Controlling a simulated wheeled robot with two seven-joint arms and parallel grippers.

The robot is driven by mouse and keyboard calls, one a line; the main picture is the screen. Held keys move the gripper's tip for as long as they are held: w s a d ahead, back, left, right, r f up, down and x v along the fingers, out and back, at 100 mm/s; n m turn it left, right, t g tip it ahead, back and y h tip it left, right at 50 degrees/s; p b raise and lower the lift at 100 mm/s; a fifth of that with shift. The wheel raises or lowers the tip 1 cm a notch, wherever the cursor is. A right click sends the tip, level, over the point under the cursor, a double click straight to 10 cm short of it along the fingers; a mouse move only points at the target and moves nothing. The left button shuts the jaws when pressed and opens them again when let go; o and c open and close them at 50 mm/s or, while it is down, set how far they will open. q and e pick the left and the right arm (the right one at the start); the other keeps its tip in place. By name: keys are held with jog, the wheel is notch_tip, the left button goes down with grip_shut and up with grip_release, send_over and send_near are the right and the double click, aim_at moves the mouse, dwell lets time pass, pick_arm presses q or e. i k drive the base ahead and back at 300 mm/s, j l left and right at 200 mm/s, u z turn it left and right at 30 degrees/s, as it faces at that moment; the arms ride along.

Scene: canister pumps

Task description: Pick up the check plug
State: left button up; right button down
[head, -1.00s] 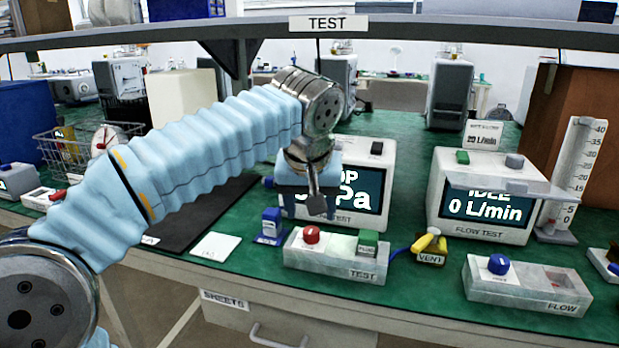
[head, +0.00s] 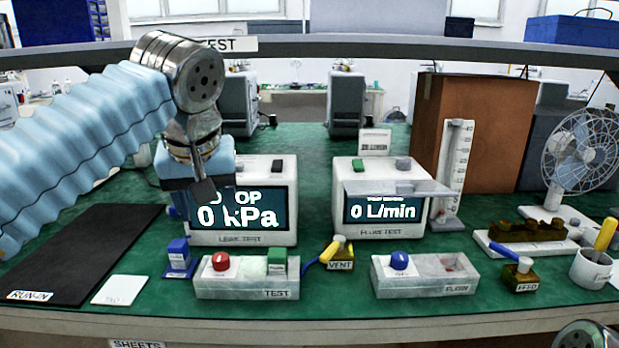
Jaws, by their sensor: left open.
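A small blue block-shaped piece (head: 178,248) stands upright in a low blue holder left of the TEST fixture. Its label is too small to read; it looks most like the check plug, but I cannot be sure. My left gripper (head: 203,190) is open, pointing down, in front of the leak tester (head: 282,205) and above and slightly right of the blue piece in the picture. It appears apart from that piece and empty. The gripper and wrist hide the left part of the tester. My right gripper is not in view.
The TEST fixture (head: 240,285) has a red knob and a green block. Right of it are the VENT valve (head: 341,262) with a yellow handle and the FLOW fixture (head: 415,288). A white card (head: 120,289) and black RUN-IN mat (head: 60,268) lie left. A shelf beam (head: 400,47) crosses above.

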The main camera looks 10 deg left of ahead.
aim_at(277, 257)
jog(key=k, duration=1)
